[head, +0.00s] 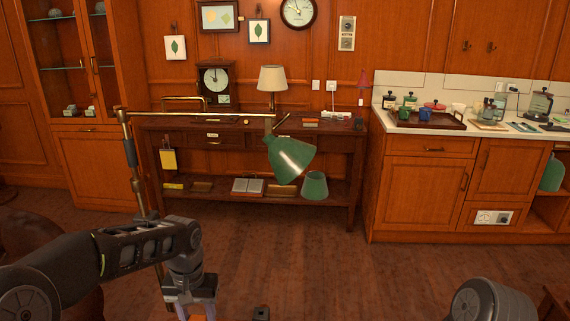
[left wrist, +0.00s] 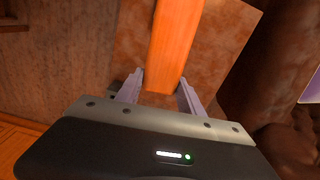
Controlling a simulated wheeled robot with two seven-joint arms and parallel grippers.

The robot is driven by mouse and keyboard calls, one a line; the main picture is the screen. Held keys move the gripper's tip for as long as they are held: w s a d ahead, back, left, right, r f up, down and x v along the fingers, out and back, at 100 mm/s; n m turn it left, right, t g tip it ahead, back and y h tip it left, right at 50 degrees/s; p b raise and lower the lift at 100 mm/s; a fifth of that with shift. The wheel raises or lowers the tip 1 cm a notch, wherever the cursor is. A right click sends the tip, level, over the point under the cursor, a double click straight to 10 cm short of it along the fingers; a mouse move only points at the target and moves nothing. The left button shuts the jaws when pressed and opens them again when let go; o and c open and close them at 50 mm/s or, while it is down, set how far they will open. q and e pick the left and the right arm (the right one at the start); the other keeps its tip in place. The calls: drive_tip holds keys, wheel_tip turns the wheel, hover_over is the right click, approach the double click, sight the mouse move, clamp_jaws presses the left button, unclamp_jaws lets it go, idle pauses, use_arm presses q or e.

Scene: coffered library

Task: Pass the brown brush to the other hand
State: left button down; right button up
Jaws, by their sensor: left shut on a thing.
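My left gripper (head: 196,312) is low in the head view, left of the middle, cut off by the bottom edge. In the left wrist view its two pale fingers (left wrist: 161,92) are shut on the brown brush (left wrist: 173,45), whose orange-brown, bar-shaped part runs up out of the top of that view. Only a small orange bit of the brush shows at the bottom of the head view. The rest of the brush is out of frame. A grey part of my right arm shows at the lower right, but my right gripper is not seen.
A dark wooden desk (head: 330,140) stands against the wall, with a clock (head: 214,80) and lamp (head: 273,80) on it. A green-shaded floor lamp (head: 289,160) reaches across in front. A counter (head: 470,135) holds a tray and jars. The wooden floor (head: 330,260) is open.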

use_arm(q)
drive_tip(key=d+r+m, duration=0.2)
drive_tip(key=d+m, duration=0.2)
drive_tip(key=d, duration=0.4)
drive_tip(key=d+r+m, duration=0.3)
drive_tip(key=d+m, duration=0.1)
drive_tip(key=d, duration=0.5)
drive_tip(key=shift+s, duration=0.25)
drive_tip(key=shift+d, duration=0.2)
drive_tip(key=d+f, duration=0.4)
drive_tip(key=d, duration=0.2)
drive_tip(key=shift+d+f, duration=0.4)
